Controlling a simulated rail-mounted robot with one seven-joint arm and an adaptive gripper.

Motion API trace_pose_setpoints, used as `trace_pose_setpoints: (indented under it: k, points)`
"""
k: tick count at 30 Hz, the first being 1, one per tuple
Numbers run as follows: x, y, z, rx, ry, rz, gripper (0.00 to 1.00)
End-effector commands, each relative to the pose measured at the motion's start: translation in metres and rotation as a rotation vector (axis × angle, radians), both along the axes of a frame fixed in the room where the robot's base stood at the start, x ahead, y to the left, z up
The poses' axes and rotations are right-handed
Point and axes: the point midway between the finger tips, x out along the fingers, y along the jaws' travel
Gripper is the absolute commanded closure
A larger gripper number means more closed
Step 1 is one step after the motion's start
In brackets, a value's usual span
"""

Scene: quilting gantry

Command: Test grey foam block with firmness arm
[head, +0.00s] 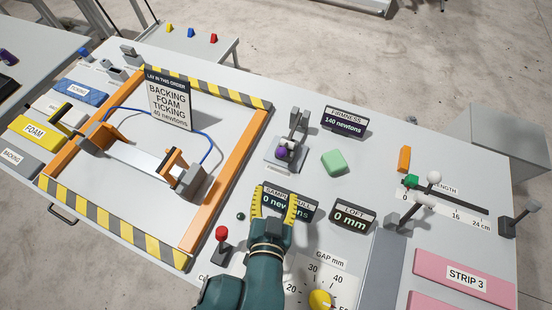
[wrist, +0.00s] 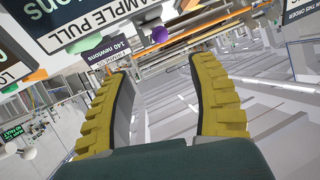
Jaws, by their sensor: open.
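The firmness arm (head: 298,122) stands on a pale grey base right of the orange frame, with a purple knob (head: 281,152) low over it. The purple knob also shows in the wrist view (wrist: 160,34). Its firmness display (head: 343,121) reads 140 newtons. I cannot make out a separate grey foam block; whether one lies under the arm is unclear. My gripper (head: 277,193) is open and empty, its yellow fingers in front of the sample pull display. The spread fingers also show in the wrist view (wrist: 160,82). The gripper is apart from the firmness arm, on its near side.
A green block (head: 333,161) lies right of the firmness arm. The loft display (head: 352,216) reads 0 mm. A red-knobbed lever (head: 221,234) stands left of my arm. A length gauge (head: 450,198) is at right. The orange-sided frame (head: 225,195) fills the left.

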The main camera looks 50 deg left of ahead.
Motion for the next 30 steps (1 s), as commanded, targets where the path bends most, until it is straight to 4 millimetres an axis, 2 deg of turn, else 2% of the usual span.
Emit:
trace_pose_setpoints:
  k: [5,15,21,30]
  points:
    - [0.016,0.016,-0.006,0.001,-0.002,0.003,0.4]
    - [0.072,0.068,-0.038,0.001,-0.004,0.0,0.4]
    - [0.099,0.093,-0.054,0.0,-0.002,-0.001,0.4]
    - [0.11,0.104,-0.059,0.0,-0.002,-0.002,0.4]
